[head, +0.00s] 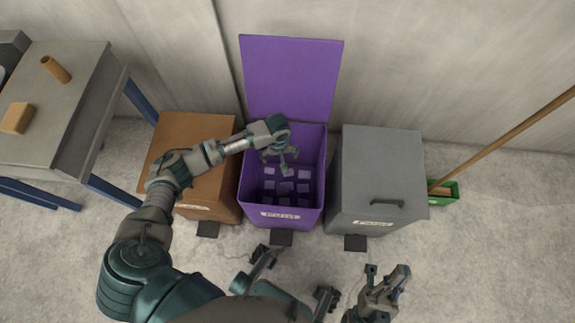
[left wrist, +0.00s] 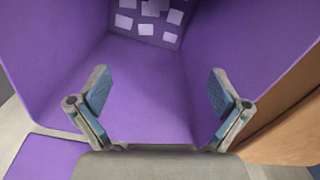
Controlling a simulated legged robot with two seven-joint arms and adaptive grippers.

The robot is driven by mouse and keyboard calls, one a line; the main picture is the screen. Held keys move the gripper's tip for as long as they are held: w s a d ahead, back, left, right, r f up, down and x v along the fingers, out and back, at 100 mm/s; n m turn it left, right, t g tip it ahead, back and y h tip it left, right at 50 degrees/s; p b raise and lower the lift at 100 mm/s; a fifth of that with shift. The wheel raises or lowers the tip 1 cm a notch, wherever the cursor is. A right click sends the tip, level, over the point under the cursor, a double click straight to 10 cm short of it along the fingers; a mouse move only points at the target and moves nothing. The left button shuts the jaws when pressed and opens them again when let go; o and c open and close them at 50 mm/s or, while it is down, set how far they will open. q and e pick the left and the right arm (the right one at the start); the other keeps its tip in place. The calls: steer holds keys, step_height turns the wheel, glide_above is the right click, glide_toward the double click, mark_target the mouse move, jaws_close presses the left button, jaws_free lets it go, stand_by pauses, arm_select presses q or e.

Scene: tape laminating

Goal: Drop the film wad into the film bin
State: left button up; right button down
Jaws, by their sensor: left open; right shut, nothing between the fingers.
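The purple bin (head: 247,195), whose label is too blurred to read surely, stands open in the middle with its lid (head: 290,78) raised against the wall. My left gripper (head: 284,160) is over the bin's opening, open, with nothing between its fingers. The left wrist view shows its two spread fingers (left wrist: 158,92) above the purple inner walls (left wrist: 150,90). Several pale squares (left wrist: 145,29) show deep inside the bin. I cannot pick out a film wad. My right gripper (head: 384,284) is shut and empty at the lower right, in front of the grey bin.
A brown bin (head: 212,128) stands left of the purple one and a closed grey bin (head: 378,150) right of it. Black pedals (head: 355,243) stick out in front. A table (head: 60,95) is at left. A green tray (head: 445,198) with a long wooden handle (head: 510,138) is at right.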

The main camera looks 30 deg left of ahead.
arm_select(q)
step_height(320, 180, up, 12)
steer(key=shift+f, duration=0.15)
stand_by(0.5)
